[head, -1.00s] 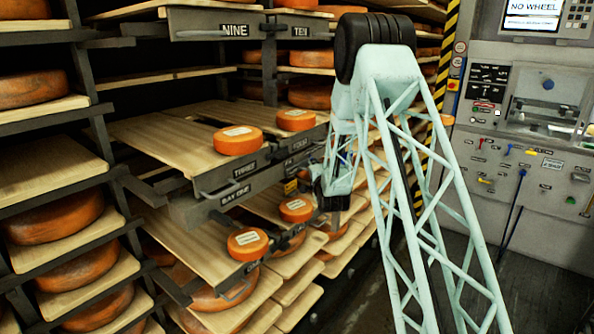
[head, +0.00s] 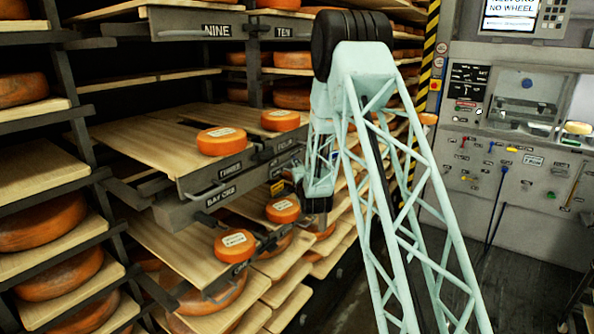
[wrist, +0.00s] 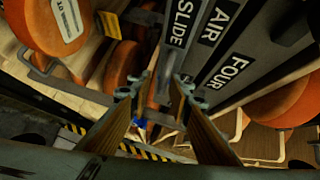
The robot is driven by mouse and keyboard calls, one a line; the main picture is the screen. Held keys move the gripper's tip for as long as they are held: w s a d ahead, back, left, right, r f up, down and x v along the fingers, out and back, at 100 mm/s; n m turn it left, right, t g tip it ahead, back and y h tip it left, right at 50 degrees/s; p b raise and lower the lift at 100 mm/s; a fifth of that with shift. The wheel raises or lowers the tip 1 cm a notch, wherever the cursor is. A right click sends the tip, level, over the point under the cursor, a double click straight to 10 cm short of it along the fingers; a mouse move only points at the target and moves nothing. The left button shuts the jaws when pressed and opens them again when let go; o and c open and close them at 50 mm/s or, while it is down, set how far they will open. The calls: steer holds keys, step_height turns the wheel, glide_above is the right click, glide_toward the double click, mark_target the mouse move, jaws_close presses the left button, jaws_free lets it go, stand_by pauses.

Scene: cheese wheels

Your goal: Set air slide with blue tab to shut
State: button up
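The labels SLIDE (wrist: 181,22) and AIR (wrist: 220,22) show on dark shelf edges in the wrist view. A small blue piece (wrist: 139,123) shows low between the fingers; I cannot tell whether it is the slide's tab. My gripper (wrist: 160,93) is open in the wrist view, its fingers apart below the labels, with a grey bar between and beyond the tips. No clear contact shows. A small blue-tabbed control (head: 490,147) shows on the grey wall panel (head: 455,190).
A label FOUR (wrist: 231,71) and another wheel (wrist: 283,102) lie right in the wrist view. Panel levers stand at right. Floor (head: 520,270) shows before the panel.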

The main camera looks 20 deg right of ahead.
steer(key=v, duration=1.2)
stand_by(0.3)
steer(key=shift+r, duration=0.2)
stand_by(0.4)
steer(key=s+a+r+n+g+y, duration=0.1)
steer(key=s+a+r+n+g, duration=0.15)
steer(key=s+a+r, duration=0.35)
steer(key=s+a+r+n+g+y, duration=0.1)
steer(key=s+a+r+n, duration=0.25)
steer(key=s, duration=0.45)
steer(key=s+a+r+n+g+y, duration=0.15)
steer(key=s+a+r+n, duration=0.25)
steer(key=s, duration=0.4)
steer(key=s+a+r+n+g, duration=0.1)
steer(key=s+a+n+g, duration=0.1)
steer(key=s, duration=1.2)
steer(key=s+a+r+n+g, duration=0.1)
steer(key=s+a+n+g, duration=0.1)
steer(key=s, duration=1.2)
steer(key=s+a+r+n+g, duration=0.1)
steer(key=s+a+n+g, duration=0.2)
steer(key=s, duration=1.1)
steer(key=shift+a+n, duration=0.35)
steer(key=shift+n, duration=0.75)
steer(key=shift+y, duration=0.25)
